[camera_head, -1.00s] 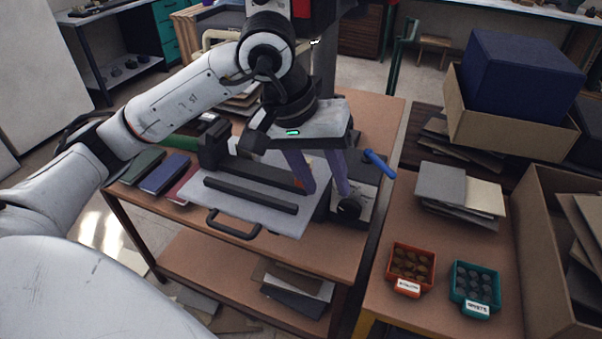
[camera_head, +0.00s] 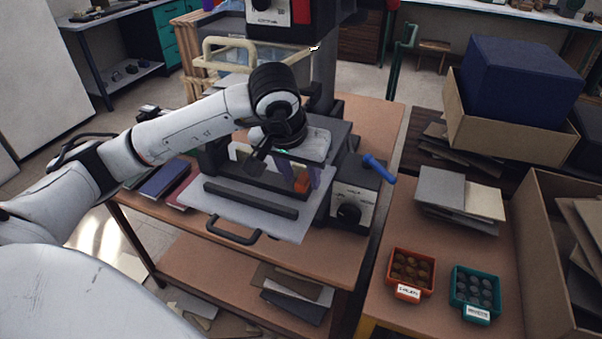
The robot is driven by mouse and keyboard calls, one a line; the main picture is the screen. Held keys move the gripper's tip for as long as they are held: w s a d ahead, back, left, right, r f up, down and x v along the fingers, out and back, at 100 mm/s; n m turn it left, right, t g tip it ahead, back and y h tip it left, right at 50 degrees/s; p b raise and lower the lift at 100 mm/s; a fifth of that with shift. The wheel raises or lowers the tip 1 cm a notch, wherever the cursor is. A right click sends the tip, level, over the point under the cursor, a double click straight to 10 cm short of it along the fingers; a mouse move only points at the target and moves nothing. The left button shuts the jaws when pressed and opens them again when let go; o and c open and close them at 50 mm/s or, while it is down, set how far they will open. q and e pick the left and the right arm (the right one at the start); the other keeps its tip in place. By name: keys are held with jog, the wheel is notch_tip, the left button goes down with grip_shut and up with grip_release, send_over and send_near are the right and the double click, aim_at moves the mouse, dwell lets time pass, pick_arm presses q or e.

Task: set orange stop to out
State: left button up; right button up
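The orange stop (camera_head: 302,182) is a small block at the back right of the grey plate (camera_head: 250,217) of the press on the table. It shows between the two purple fingers of my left gripper (camera_head: 301,177). The fingers point down and stand apart, one on each side of it in the picture; I cannot tell whether they touch it. My gripper's body and wrist hide part of the press behind. My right gripper is out of view.
A dark bar (camera_head: 250,199) crosses the plate, with a black handle (camera_head: 233,233) in front. A control box with a dial (camera_head: 349,213) and a blue-handled lever (camera_head: 378,168) stand to the right. The press head (camera_head: 290,15) hangs behind and above. Books (camera_head: 163,180) lie at left.

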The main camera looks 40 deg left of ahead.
aim_at(316, 202)
pick_arm(q)
jog(key=shift+f, duration=0.1)
grip_shut()
jog(key=shift+w+d, duration=0.2)
jog(key=shift+d, duration=0.65)
jog(key=shift+w+d, duration=0.2)
jog(key=shift+d, duration=0.6)
grip_release()
jog(key=b+v, duration=0.1)
jog(key=v, duration=0.9)
jog(key=shift+s, duration=0.15)
